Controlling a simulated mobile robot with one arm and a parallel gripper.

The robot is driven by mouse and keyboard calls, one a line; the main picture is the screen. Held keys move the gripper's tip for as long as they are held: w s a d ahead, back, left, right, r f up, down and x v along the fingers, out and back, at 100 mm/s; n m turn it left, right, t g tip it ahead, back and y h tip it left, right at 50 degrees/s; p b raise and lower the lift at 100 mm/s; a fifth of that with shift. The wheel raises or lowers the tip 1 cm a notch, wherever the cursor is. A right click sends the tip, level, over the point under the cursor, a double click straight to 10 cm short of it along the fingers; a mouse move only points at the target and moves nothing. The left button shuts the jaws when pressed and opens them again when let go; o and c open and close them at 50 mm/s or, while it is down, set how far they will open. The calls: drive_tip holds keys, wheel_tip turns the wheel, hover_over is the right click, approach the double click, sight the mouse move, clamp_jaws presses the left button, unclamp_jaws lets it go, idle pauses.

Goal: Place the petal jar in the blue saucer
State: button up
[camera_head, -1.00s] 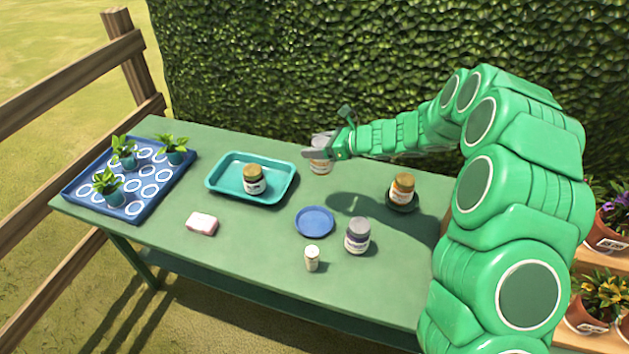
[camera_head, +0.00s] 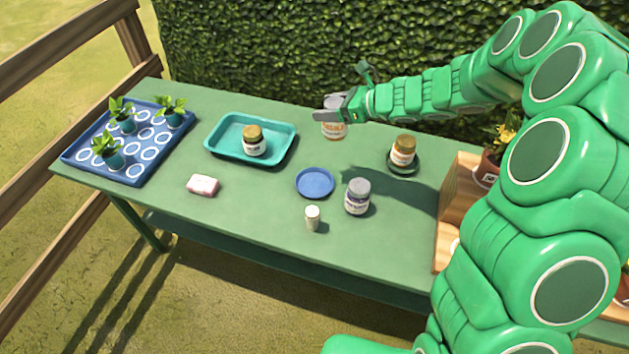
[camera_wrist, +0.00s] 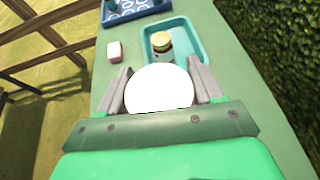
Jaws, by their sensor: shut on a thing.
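My gripper (camera_head: 330,115) is shut on a jar with a pale lid and an orange-and-white label (camera_head: 334,131), near the table's back edge. Its round white lid (camera_wrist: 158,88) fills the space between the fingers in the wrist view. I cannot tell whether its base touches the table. The blue saucer (camera_head: 315,183) is empty, in front of the held jar and slightly left. A grey-lidded jar with a purple-and-white label (camera_head: 357,197) stands just right of the saucer. No readable text shows which jar is the petal jar.
A gold-lidded jar (camera_head: 253,141) stands in the teal tray (camera_head: 222,155); another (camera_head: 403,151) stands on a dark green saucer (camera_head: 403,169). A small white bottle (camera_head: 312,218), a pink block (camera_head: 203,185) and a blue plant tray (camera_head: 134,172) are on the table. A hedge rises behind.

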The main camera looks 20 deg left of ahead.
drive_tip(key=s+d, duration=0.3)
drive_tip(key=s, duration=0.5)
drive_tip(key=shift+s+d, duration=0.15)
drive_tip(key=s+r+n+g, duration=0.1)
drive_tip(key=s, duration=0.8)
drive_tip(key=shift+d, duration=0.3)
drive_tip(key=shift+f, duration=2.4)
drive_tip(key=w+a+f, duration=0.1)
drive_tip(key=w, duration=0.1)
drive_tip(key=w+a+f, duration=0.2)
drive_tip(key=w, duration=0.1)
drive_tip(key=w+a+f, duration=0.1)
drive_tip(key=w+a, duration=0.1)
drive_tip(key=shift+w+f, duration=0.15)
drive_tip(key=shift+w, duration=0.15)
drive_tip(key=w+f, duration=0.1)
drive_tip(key=w+a+f, duration=0.1)
drive_tip(key=w+f, duration=0.1)
drive_tip(key=f, duration=0.1)
drive_tip(key=shift+a, duration=0.4)
drive_tip(key=shift+c, duration=0.2)
drive_tip(key=shift+w+a+f, duration=0.15)
drive_tip(key=shift+w+f, duration=0.05)
drive_tip(key=shift+f, duration=0.6)
drive_tip(key=shift+w+a+f, duration=0.15)
drive_tip(key=shift+f, duration=0.65)
drive_tip(key=shift+w+a+f, duration=0.15)
drive_tip(key=shift+w+f, duration=0.05)
drive_tip(key=shift+f, duration=0.6)
